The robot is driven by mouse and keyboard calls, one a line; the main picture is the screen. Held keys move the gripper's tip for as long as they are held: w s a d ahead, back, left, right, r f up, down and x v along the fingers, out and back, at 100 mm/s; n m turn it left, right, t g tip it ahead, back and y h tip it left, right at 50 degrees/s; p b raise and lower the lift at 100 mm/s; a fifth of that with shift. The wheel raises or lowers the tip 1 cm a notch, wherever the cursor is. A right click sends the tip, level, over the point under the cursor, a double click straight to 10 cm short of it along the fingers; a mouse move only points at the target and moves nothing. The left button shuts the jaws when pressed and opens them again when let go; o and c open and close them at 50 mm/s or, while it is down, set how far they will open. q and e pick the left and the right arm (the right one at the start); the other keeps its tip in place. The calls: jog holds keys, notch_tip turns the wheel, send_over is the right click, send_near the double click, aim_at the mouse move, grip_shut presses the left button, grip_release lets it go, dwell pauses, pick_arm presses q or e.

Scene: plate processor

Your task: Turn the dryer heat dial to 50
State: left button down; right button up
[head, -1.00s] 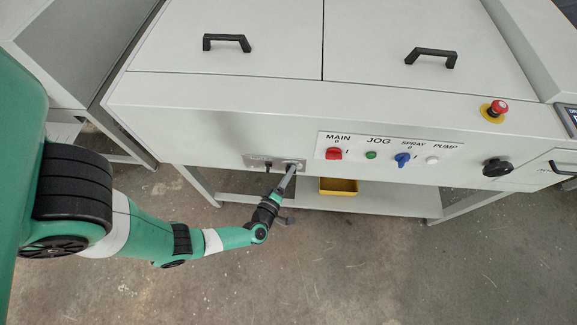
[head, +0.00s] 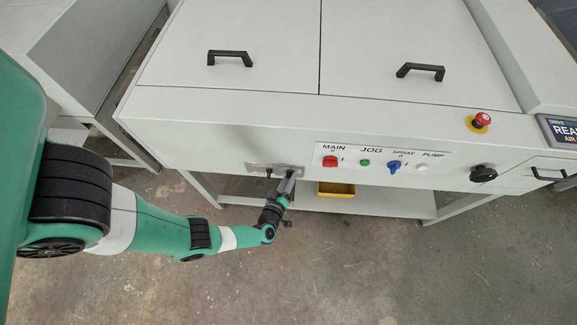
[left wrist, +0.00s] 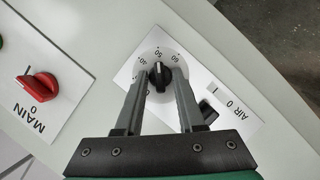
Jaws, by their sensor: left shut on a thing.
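The dryer heat dial (left wrist: 160,75) is a black knob on a white round scale, seen in the left wrist view. Marks near 50 and 60 are readable at its far side. The knob's pale pointer line appears to face about the 50 mark, though it is small. My left gripper (left wrist: 161,84) has one finger on each side of the knob and is shut on it. In the head view my left gripper (head: 287,185) reaches the small panel low on the machine's front, and it mostly hides the dial. My right gripper is not in view.
A black AIR switch (left wrist: 208,110) sits close beside the right finger. The red MAIN switch (left wrist: 37,87) is to the left. In the head view, the JOG button (head: 364,163), blue SPRAY switch (head: 393,167) and emergency stop (head: 479,122) line the front. A yellow bin (head: 337,189) is below.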

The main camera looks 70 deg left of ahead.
pick_arm(q)
jog(key=c, duration=0.9)
grip_release()
jog(key=p+v, duration=0.3)
jog(key=v, duration=0.8)
jog(key=shift+s+d+r+p, duration=0.15)
jog(key=shift+d+p, duration=0.1)
jog(key=shift+p, duration=0.15)
jog(key=shift+a, duration=0.1)
